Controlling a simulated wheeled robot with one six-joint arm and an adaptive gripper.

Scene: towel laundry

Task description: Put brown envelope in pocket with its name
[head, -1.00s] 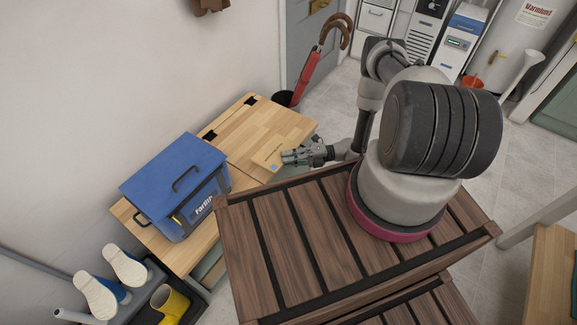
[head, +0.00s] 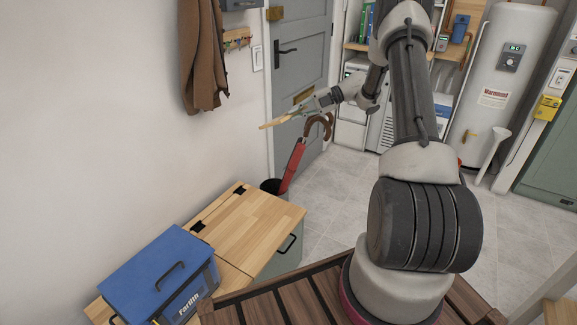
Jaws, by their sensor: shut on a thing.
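The brown envelope (head: 275,122) is a thin tan sheet, seen almost edge-on in the head view, in front of the grey door. My gripper (head: 298,110) is shut on its right end and holds it in the air, above the umbrella stand and well above the wooden bench. I cannot make out a pocket with a name on it in this view. Any writing on the envelope is not readable from here.
The wooden bench top (head: 245,222) is clear beside a blue toolbox (head: 160,270). A red umbrella (head: 293,165) stands in a dark bin (head: 272,186) near the door (head: 297,60). A brown coat (head: 200,60) and a key rack (head: 238,38) hang on the wall.

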